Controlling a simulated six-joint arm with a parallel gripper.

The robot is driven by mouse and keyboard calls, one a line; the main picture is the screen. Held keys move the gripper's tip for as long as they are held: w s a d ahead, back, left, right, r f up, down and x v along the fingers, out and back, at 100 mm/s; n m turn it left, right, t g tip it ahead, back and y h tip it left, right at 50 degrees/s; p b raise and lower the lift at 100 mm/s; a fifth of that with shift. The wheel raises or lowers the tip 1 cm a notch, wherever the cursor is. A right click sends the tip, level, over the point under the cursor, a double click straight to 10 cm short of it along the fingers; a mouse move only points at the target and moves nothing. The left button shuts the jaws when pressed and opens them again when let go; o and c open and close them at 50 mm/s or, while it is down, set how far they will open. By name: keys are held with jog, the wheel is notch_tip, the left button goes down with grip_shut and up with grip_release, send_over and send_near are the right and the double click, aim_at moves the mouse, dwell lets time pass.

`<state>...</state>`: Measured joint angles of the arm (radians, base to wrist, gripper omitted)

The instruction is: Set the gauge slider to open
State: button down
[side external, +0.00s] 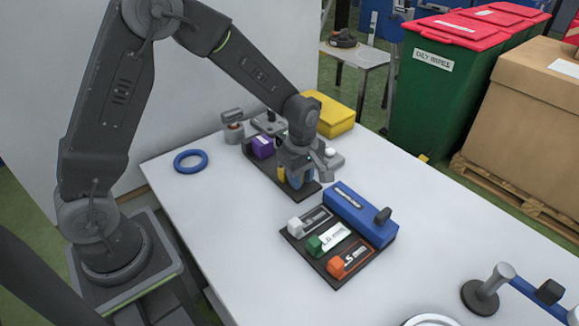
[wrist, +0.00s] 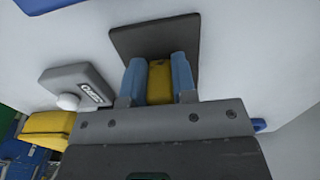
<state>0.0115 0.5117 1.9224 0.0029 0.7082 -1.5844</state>
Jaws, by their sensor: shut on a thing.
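My gripper (wrist: 158,80) is shut on a yellow block (wrist: 159,82), with one blue finger on each side of it. In the side external view my gripper (side external: 296,180) is low over a dark board (side external: 307,191), and a sliver of the yellow block (side external: 281,174) shows beside the fingers. The dark board (wrist: 158,40) also shows in the wrist view. A purple block (side external: 262,146) stands at the board's far end. I cannot tell from any label which part is the gauge slider. The yellow block's lower part and travel are hidden.
A second dark board (side external: 337,283) carries white, green and orange blocks beside labels. A blue box (side external: 360,212) with a black knob lies along it. A grey box with a white knob (side external: 330,156) and a yellow box (side external: 329,114) stand near my gripper. A blue ring (side external: 190,161) lies left.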

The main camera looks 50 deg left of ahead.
jog(key=shift+d, duration=0.25)
jog(key=c, duration=1.3)
grip_release()
jog(key=shift+r, duration=0.1)
jog(key=shift+c, duration=0.2)
jog(key=o, duration=0.4)
notch_tip(320, 180, up, 14)
jog(key=shift+f, duration=0.15)
jog(key=s+r+m+t, duration=0.2)
jog(key=s+m, duration=0.4)
jog(key=s, duration=0.1)
jog(key=s+r+m+t, duration=0.1)
jog(key=s+r+m, duration=0.1)
jog(key=s+m, duration=0.4)
jog(key=s+a+r+m+t, duration=0.1)
jog(key=s+r+m+t, duration=0.1)
jog(key=s+m, duration=0.4)
jog(key=shift+s+r+t, duration=0.25)
jog(key=shift+s+t, duration=0.05)
jog(key=shift+s, duration=0.55)
